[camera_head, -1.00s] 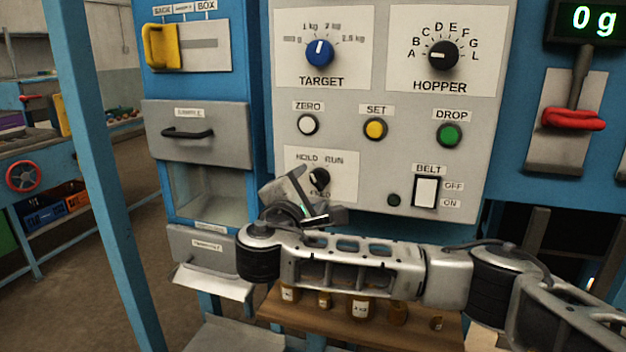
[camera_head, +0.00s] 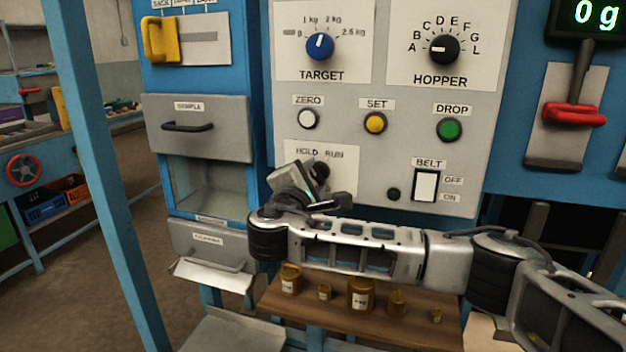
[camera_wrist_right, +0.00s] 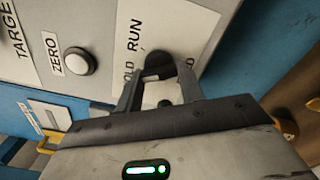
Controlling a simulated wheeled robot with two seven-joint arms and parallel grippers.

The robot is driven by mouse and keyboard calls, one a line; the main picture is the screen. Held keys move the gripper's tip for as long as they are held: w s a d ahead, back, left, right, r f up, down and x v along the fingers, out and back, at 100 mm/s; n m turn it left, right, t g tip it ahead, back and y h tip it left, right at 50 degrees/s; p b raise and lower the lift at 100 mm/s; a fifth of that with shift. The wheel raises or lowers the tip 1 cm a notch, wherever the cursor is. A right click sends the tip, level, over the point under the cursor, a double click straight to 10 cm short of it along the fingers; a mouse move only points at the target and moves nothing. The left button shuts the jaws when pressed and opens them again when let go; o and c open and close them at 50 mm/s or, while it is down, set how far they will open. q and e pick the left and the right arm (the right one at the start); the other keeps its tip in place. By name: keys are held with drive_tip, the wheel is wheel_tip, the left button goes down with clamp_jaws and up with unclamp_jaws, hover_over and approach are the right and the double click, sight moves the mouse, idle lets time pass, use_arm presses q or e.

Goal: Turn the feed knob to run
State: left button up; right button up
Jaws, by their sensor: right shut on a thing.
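The black feed knob (camera_head: 321,170) sits on a white plate (camera_head: 346,158) at the panel's lower left. The words HOLD and RUN are above it; the FEED label is mostly covered. My right gripper (camera_head: 314,183) reaches it from below and hides most of it in the head view. In the right wrist view the two fingers (camera_wrist_right: 161,80) stand on either side of the dark knob (camera_wrist_right: 160,60), shut on it. Which way the knob's pointer faces is hidden. My left gripper is not in view.
The belt switch (camera_head: 426,186) and a small dark button (camera_head: 394,194) are right of the knob. The ZERO button (camera_head: 308,119) is above it. A wooden shelf (camera_head: 330,322) with several brown weights lies below my arm. A sample drawer (camera_head: 200,128) is at the left.

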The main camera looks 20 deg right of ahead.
drive_tip(key=m+b, duration=1)
drive_tip(key=shift+f, duration=0.1)
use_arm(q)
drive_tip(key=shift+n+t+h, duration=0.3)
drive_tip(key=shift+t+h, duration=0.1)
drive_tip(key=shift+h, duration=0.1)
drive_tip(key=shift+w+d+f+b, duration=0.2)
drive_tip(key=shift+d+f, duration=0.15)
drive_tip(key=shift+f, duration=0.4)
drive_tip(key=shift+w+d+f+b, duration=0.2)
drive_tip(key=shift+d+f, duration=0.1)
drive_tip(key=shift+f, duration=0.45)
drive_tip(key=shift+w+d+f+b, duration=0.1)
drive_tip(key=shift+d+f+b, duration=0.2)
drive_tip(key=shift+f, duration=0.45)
use_arm(e)
drive_tip(key=shift+m, duration=0.8)
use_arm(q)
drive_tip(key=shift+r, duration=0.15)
use_arm(e)
drive_tip(key=shift+r, duration=0.25)
drive_tip(key=o, duration=1)
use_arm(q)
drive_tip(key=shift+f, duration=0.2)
